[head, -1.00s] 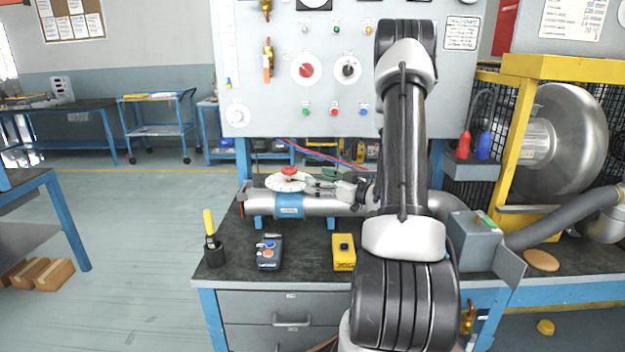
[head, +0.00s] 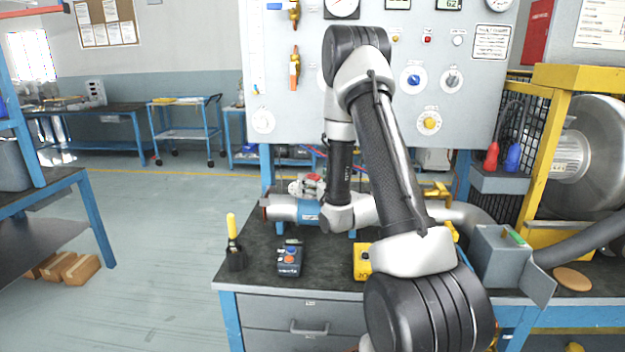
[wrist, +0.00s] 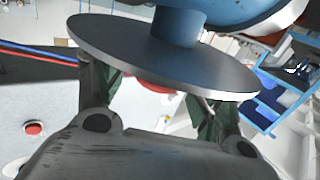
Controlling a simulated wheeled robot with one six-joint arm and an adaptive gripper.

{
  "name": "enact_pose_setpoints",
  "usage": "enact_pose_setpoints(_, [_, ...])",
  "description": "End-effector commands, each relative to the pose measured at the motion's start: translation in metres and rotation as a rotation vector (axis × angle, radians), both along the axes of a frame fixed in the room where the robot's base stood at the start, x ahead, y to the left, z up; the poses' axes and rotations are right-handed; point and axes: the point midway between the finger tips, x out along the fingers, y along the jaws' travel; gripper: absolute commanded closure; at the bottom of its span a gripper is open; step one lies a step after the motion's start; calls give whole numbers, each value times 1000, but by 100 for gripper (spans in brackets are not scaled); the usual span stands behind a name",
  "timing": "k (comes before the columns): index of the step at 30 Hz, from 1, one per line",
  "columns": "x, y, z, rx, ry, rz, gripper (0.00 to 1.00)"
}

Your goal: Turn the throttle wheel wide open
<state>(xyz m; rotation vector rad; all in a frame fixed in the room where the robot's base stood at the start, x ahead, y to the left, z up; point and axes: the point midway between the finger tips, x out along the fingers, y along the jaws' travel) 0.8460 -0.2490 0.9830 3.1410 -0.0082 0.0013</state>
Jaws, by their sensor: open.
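The throttle wheel (head: 308,181), pale with a red centre, sits on top of the steel pipe (head: 362,208) near its blue collar (head: 308,210). My arm partly covers the pipe, and I cannot make out my gripper in the head view. In the wrist view, the wheel shows as a large grey disc (wrist: 115,45) on a blue stem, with red just below it. My gripper (wrist: 155,100) is open, its green-padded fingers to either side below the disc. The disc's edge hides parts of the fingers; I cannot tell if they touch it.
A yellow-handled tool in a black holder (head: 236,255), a dark button box (head: 289,260) and a yellow box (head: 362,261) stand on the bench front. The panel (head: 285,90) rises behind. A grey box (head: 500,255) and the blower (head: 592,150) are at right.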

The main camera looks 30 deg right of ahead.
Motion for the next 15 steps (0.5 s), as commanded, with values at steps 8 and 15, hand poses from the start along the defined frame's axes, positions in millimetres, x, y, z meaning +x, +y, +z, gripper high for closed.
enact_pose_setpoints(8, [18, 0, -1, 1, 2, 0, 29])
enact_pose_setpoints(15, [18, 0, 0, 1, 1, 0, 40])
